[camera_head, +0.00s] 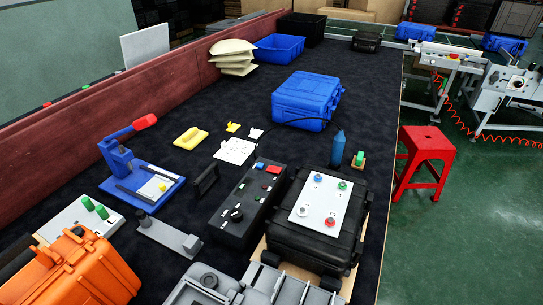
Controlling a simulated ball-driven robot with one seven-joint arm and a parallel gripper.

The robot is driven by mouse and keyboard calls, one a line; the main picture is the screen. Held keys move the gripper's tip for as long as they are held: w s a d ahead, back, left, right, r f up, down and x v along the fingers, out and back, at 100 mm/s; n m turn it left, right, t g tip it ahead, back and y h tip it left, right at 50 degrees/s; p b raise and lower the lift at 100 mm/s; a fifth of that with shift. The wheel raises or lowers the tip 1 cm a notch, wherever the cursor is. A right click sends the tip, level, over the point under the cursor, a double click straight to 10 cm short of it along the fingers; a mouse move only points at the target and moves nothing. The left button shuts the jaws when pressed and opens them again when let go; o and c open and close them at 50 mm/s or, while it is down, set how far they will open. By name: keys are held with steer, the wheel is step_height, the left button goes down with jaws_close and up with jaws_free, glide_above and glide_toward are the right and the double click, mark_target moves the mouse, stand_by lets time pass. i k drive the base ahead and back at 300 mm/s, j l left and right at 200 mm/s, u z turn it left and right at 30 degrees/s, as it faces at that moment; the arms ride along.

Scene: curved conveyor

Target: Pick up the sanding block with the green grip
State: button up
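A small block with a green grip on a tan base (358,160) stands on the dark table top, near its right edge. It is right of a blue bottle-like object (338,149) and behind the black case with the white button panel. It looks upright, and nothing covers it. It is small in the picture, so fine detail cannot be made out. My gripper is not visible in this view.
The black case (312,245) and black control box (246,205) stand in front of the block. A blue case (307,98) lies behind it. An orange case (72,272) is at the front left. A red stool (424,155) stands beyond the table's right edge.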

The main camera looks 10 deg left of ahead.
mark_target(358, 162)
steer(key=i+l, duration=0.25)
steer(key=l, duration=0.15)
steer(key=i+l, duration=0.3)
steer(key=l, duration=0.15)
steer(key=i+l, duration=0.25)
steer(key=l, duration=0.15)
steer(key=i+l+u, duration=0.2)
steer(key=u, duration=0.15)
steer(key=i+l+u, duration=0.1)
steer(key=l+u, duration=0.25)
steer(key=i+l+u, duration=0.1)
steer(key=l+u, duration=0.3)
steer(key=l, duration=0.1)
